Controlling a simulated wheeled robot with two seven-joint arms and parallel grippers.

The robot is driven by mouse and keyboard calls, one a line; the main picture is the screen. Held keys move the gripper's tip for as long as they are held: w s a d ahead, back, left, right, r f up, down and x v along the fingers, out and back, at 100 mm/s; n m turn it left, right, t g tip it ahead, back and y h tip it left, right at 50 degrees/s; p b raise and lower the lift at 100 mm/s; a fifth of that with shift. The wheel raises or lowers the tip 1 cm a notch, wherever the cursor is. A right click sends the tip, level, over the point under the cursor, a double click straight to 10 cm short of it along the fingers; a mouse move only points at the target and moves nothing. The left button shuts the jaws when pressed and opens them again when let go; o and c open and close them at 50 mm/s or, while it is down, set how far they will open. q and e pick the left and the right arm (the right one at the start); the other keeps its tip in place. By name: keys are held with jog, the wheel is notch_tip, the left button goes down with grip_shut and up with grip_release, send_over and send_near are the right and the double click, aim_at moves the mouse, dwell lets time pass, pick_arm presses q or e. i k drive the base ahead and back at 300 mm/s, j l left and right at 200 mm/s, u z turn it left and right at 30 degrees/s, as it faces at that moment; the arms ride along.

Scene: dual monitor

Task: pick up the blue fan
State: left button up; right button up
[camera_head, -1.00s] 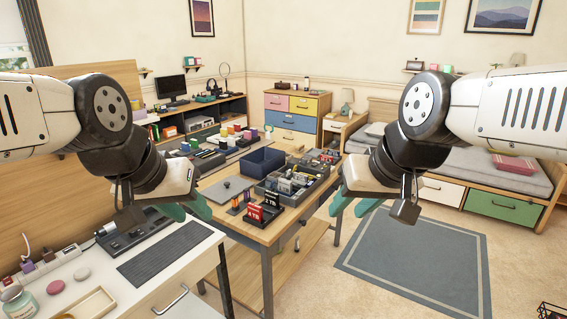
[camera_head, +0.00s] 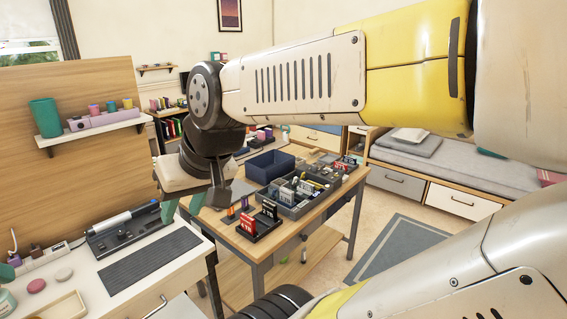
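I cannot make out a blue fan in this view. My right gripper (camera_head: 183,206) hangs over the back edge of the white desk (camera_head: 190,268), near the wooden table (camera_head: 318,212). Its two green fingertips are apart, with nothing seen between them. My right arm crosses the upper picture from the right and hides much of the back of the room. My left gripper is not in view.
The wooden table holds a dark blue bin (camera_head: 270,164), a grey divided tray (camera_head: 298,208) and a small rack (camera_head: 257,232) of red and black boxes. A wall shelf (camera_head: 92,133) stands at left.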

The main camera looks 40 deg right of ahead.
aim_at(320, 165)
jog(key=i+l, duration=0.15)
jog(key=l, duration=0.45)
jog(key=i+l, duration=0.1)
jog(key=l, duration=0.45)
jog(key=i+l, duration=0.15)
jog(key=l, duration=0.45)
jog(key=i+l, duration=0.15)
jog(key=l, duration=0.45)
jog(key=i+l, duration=0.15)
jog(key=l, duration=0.45)
jog(key=i+l, duration=0.1)
jog(key=l, duration=0.45)
jog(key=i+l, duration=0.15)
jog(key=l, duration=0.45)
jog(key=i+l, duration=0.15)
jog(key=l, duration=0.45)
